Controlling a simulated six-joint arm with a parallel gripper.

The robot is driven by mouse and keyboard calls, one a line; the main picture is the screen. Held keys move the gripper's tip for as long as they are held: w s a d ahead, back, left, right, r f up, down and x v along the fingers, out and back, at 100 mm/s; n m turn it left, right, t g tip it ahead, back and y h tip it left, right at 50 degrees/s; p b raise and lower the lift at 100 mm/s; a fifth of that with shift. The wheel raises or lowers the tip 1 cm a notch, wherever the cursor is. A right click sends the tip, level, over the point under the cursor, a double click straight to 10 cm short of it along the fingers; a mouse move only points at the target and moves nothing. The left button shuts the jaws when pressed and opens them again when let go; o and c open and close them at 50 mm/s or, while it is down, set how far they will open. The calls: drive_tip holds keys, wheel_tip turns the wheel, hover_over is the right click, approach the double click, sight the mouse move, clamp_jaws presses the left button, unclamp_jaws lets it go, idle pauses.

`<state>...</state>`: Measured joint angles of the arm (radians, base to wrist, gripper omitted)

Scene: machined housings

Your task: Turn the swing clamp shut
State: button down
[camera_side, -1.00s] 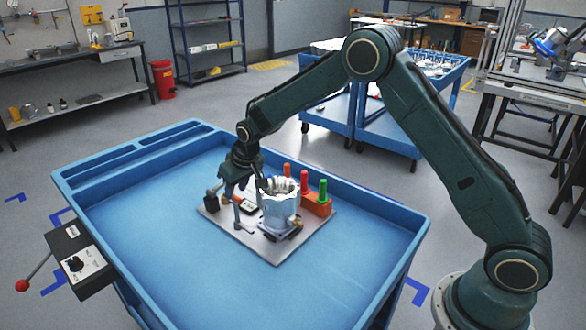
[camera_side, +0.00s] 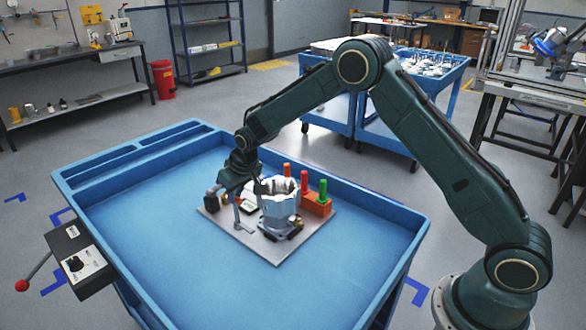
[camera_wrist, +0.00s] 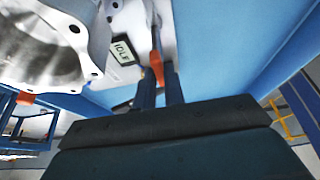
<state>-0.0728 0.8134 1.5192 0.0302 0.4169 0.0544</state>
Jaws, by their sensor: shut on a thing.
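The pale metal housing (camera_side: 279,206) stands upright on the grey fixture plate (camera_side: 262,247) in the side view. It fills the upper left of the wrist view (camera_wrist: 40,45). My gripper (camera_side: 233,193) is low at the left of the housing. In the wrist view its two dark fingers (camera_wrist: 160,86) are closed around a slim part with an orange section, which I take to be the swing clamp's handle (camera_wrist: 157,62). Most of the clamp is hidden by my gripper, so I cannot tell its angle or whether its arm touches the housing.
A small display (camera_wrist: 123,50) reading IDLE sits beside the housing. Red and green pegs (camera_side: 304,183) stand in an orange block (camera_side: 317,206) behind it. A thin post (camera_side: 237,213) stands at the plate's left. The blue tray floor (camera_side: 155,250) around the plate is clear.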

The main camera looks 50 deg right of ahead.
drive_tip(key=shift+n, duration=0.4)
drive_tip(key=n, duration=0.1)
drive_tip(key=n+y, duration=0.1)
drive_tip(key=n, duration=0.1)
drive_tip(key=shift+d+y, duration=0.2)
drive_tip(key=shift+y, duration=0.1)
drive_tip(key=n, duration=0.2)
drive_tip(key=n+g+y, duration=0.1)
drive_tip(key=n, duration=0.2)
drive_tip(key=shift+w+y, duration=0.1)
drive_tip(key=shift+y, duration=0.2)
drive_tip(key=c, duration=1.5)
unclamp_jaws()
drive_tip(key=shift+r, duration=0.15)
